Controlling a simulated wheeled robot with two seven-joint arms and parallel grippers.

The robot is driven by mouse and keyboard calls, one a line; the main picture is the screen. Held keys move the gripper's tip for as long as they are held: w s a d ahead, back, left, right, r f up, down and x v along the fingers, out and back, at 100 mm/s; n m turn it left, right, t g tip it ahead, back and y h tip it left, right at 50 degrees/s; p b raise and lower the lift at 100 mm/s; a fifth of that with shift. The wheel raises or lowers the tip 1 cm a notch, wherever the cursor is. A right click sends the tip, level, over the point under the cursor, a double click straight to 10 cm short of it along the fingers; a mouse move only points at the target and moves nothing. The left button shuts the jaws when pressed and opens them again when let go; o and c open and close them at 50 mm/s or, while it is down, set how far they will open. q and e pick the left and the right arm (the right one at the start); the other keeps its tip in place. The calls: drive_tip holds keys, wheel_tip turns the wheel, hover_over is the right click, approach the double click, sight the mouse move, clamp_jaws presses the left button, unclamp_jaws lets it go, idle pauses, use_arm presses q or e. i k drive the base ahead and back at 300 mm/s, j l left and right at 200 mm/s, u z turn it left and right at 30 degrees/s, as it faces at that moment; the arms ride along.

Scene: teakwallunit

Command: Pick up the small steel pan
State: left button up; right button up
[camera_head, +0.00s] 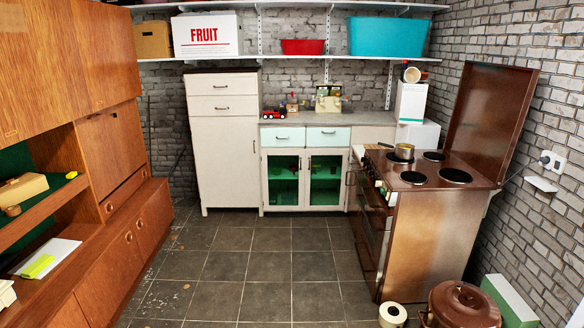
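The small steel pan (403,152) sits on the brown stove (432,178), over the back left burner. It looks brassy in this light, and a pale handle appears to reach out to the left past the stove's edge. Both of my grippers are out of view, and no part of my arms shows.
A teak wall unit (125,142) lines the left side. A cream cabinet (224,150) and a low counter (316,117) stand at the back. The stove's raised lid (492,112) is at right. A brown lidded pot (463,305) is on the floor at front right. The middle floor is clear.

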sight(403, 151)
drive_tip(key=i, duration=0.85)
drive_tip(key=i+z, duration=0.15)
drive_tip(key=i, duration=1.55)
drive_tip(key=i+j+z, duration=0.15)
drive_tip(key=i, duration=0.7)
drive_tip(key=i+j+z, duration=0.1)
drive_tip(key=i+z, duration=0.3)
drive_tip(key=i+j+z, duration=0.25)
drive_tip(key=z, duration=0.15)
drive_tip(key=i+j+z, duration=0.6)
drive_tip(key=z, duration=0.25)
drive_tip(key=j, duration=0.1)
